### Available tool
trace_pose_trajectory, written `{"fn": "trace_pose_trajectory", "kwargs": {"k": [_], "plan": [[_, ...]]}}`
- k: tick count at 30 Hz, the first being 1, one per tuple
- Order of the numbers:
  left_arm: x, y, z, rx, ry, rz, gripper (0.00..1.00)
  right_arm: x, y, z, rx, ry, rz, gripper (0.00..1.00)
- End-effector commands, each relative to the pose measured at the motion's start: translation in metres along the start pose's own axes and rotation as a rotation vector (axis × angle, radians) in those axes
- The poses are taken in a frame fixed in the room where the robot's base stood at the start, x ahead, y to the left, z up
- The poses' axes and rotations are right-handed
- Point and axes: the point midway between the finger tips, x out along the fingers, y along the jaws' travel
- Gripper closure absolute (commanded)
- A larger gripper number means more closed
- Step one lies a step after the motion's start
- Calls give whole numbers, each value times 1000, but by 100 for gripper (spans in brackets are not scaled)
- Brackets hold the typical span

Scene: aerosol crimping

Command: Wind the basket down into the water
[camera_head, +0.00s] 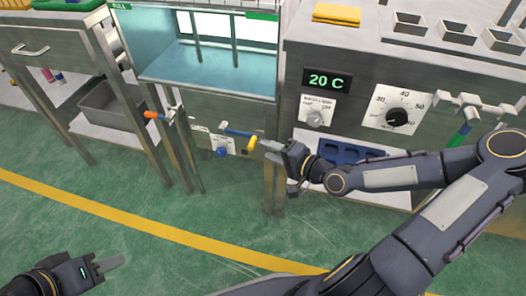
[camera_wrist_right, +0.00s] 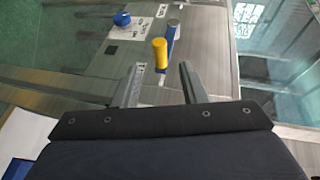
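The crank has a blue arm (camera_head: 237,131) and a yellow handle (camera_head: 252,143), on the metal front below the glass-sided tank (camera_head: 205,66). My right gripper (camera_head: 270,150) is just to the right of the handle, pointing at it. In the right wrist view my fingers (camera_wrist_right: 161,74) are apart, and the yellow handle (camera_wrist_right: 160,52) shows in the gap near their tips, not gripped; contact cannot be told. The tank has a teal interior with dark upright bars; I cannot make out the basket. My left gripper (camera_head: 106,264) is low at the left, away from everything; its opening is unclear.
A blue knob (camera_head: 221,152) sits left below the crank. An orange-handled lever (camera_head: 152,115) sticks out further left. Right of the tank is a panel with a 20 C display (camera_head: 327,81) and a black dial (camera_head: 397,117). The green floor in front is clear.

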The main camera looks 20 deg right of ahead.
Motion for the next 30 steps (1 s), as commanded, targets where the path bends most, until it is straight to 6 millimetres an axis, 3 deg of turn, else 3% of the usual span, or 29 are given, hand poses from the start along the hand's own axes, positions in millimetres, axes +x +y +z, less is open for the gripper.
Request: {"fn": "trace_pose_trajectory", "kwargs": {"k": [15,26,30], "plan": [[25,-12,13,0,0,0,64,68,1,2,-4,-4,2,61],[26,-12,13,0,0,0,64,74,0,1,-2,-3,5,61],[26,-12,13,0,0,0,64,74,0,1,-2,-3,5,78]]}}
